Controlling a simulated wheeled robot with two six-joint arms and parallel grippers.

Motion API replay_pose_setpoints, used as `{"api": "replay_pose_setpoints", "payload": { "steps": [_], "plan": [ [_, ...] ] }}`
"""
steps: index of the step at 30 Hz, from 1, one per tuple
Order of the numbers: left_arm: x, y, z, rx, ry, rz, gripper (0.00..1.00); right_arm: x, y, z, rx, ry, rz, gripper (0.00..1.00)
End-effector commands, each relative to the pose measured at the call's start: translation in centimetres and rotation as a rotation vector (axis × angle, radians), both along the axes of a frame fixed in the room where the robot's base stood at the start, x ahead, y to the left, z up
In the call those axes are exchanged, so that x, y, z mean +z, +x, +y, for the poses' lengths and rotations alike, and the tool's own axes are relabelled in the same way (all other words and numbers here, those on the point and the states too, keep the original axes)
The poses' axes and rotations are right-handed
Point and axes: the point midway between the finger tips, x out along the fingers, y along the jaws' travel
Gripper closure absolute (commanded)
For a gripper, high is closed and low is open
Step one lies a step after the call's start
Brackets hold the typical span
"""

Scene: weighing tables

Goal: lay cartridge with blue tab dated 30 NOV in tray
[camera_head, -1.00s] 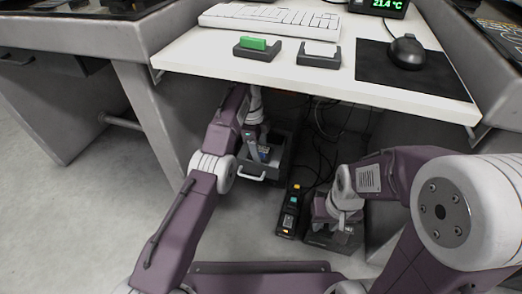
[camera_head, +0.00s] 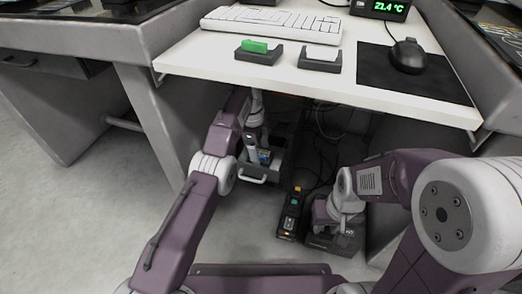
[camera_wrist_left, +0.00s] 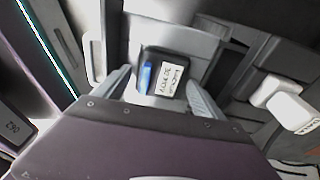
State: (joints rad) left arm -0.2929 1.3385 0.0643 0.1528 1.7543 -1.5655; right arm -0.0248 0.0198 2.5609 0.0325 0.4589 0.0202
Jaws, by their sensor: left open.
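A dark cartridge with a blue tab (camera_wrist_left: 146,77) and a white handwritten label (camera_wrist_left: 172,80) lies in the left wrist view. The label's date is too small to read surely. My left gripper (camera_wrist_left: 160,90) is open, with one finger on each side of the cartridge. In the head view my left gripper (camera_head: 258,140) reaches down into a grey bin (camera_head: 277,165) under the table, with the cartridge (camera_head: 264,156) partly visible there. My right gripper (camera_head: 338,213) is low under the table at the right; its fingers are hidden. Two small dark trays (camera_head: 258,58) (camera_head: 320,66) sit on the tabletop.
A keyboard (camera_head: 270,20), mouse (camera_head: 408,56) and mat (camera_head: 385,75) are on the table (camera_head: 200,60). A dark power strip (camera_head: 290,215) and cables lie on the floor below.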

Motion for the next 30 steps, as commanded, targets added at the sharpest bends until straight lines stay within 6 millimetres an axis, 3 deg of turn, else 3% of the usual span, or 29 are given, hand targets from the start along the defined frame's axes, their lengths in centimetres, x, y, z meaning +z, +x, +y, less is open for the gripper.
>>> {"api": "replay_pose_setpoints", "payload": {
  "steps": [1,3,9,30],
  "plan": [
    [2.6,0.1,0.2,0.002,-0.001,-0.004,0.20,2.1,0.0,0.0,0.000,0.000,-0.001,0.68],
    [4.3,0.2,0.4,0.001,-0.002,-0.006,0.20,3.4,0.1,0.0,0.000,0.000,-0.002,0.68],
    [7.2,0.4,0.9,0.003,-0.004,-0.009,0.20,5.7,0.1,0.0,0.000,0.000,-0.002,0.68],
    [7.4,0.5,0.9,0.001,-0.005,-0.013,0.20,5.6,0.1,0.0,0.000,0.000,-0.002,0.68]
  ]
}}
